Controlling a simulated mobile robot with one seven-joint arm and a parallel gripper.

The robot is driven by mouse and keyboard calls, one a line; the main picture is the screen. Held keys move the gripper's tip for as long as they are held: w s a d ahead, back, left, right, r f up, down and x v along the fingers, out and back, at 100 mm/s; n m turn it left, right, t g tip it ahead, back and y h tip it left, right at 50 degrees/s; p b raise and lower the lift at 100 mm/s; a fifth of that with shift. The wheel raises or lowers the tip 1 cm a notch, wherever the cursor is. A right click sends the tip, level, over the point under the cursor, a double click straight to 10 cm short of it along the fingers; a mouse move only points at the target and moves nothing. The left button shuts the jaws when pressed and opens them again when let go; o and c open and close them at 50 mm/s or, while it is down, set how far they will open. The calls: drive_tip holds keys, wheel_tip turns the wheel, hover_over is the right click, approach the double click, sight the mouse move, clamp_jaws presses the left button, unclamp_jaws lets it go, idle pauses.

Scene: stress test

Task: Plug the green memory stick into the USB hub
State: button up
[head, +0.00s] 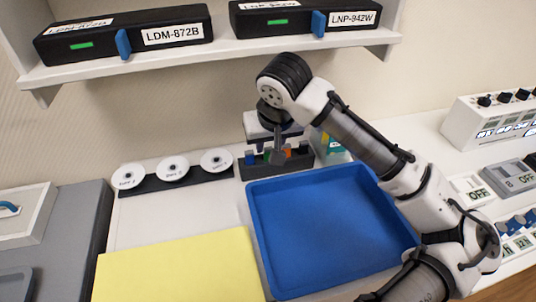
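A dark rack (255,170) stands against the wall behind the blue tray. Small coloured pieces stand in it: a blue one (249,157), an orange one (289,153) and a small green patch beside the gripper that may be the green memory stick. My gripper (279,147) points down over the middle of this rack, its fingers among the pieces. The fingers are small and dark here, and I cannot tell whether they are open or hold anything. I cannot pick out the USB hub with certainty.
An empty blue tray (318,270) lies in front of the rack, with a yellow mat (180,272) to its left. Three white discs stand on a dark strip (175,181) at the left. A shelf (230,52) with two labelled black boxes overhangs the rack. Panels with switches are at right.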

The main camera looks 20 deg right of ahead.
drive_tip(key=shift+x, duration=1.45)
clamp_jaws()
